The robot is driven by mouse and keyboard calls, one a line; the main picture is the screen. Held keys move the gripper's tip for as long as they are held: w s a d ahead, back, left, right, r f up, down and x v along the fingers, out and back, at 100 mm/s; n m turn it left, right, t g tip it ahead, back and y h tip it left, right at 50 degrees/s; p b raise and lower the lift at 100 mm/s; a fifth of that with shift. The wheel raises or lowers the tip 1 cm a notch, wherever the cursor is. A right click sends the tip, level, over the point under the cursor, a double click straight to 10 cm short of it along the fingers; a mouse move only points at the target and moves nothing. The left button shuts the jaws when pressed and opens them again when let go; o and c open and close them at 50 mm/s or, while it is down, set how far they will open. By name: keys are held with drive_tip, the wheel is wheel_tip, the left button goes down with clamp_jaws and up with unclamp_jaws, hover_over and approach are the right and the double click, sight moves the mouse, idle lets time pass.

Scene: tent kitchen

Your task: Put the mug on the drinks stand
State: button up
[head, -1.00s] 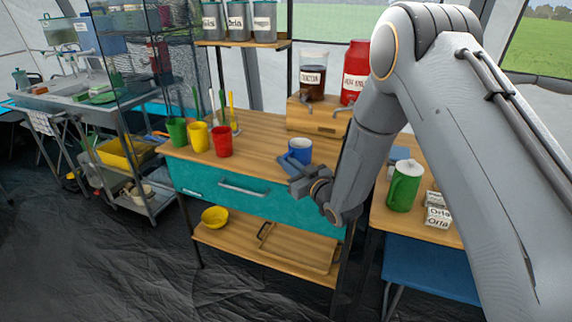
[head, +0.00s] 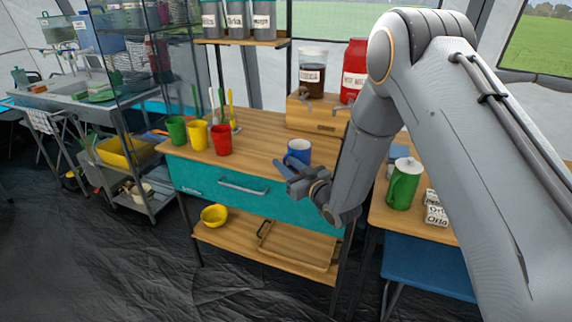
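A blue mug (head: 299,152) stands upright on the wooden top of the teal-drawer counter (head: 262,146), near its front edge. My gripper (head: 283,175) is in front of and slightly below the mug, at the counter's front edge. Its fingers look spread, with nothing seen between them, and it looks apart from the mug. My arm hides the stand's right part.
Green (head: 177,131), yellow (head: 198,135) and red (head: 221,140) cups stand at the counter's left, with upright utensils behind. A green lidded jug (head: 403,184) and labelled boxes stand on the right table. The counter top between the red cup and blue mug is clear.

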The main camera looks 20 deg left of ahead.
drive_tip(key=b+v, duration=0.2)
drive_tip(key=v, duration=1)
drive_tip(key=shift+w+r, duration=0.1)
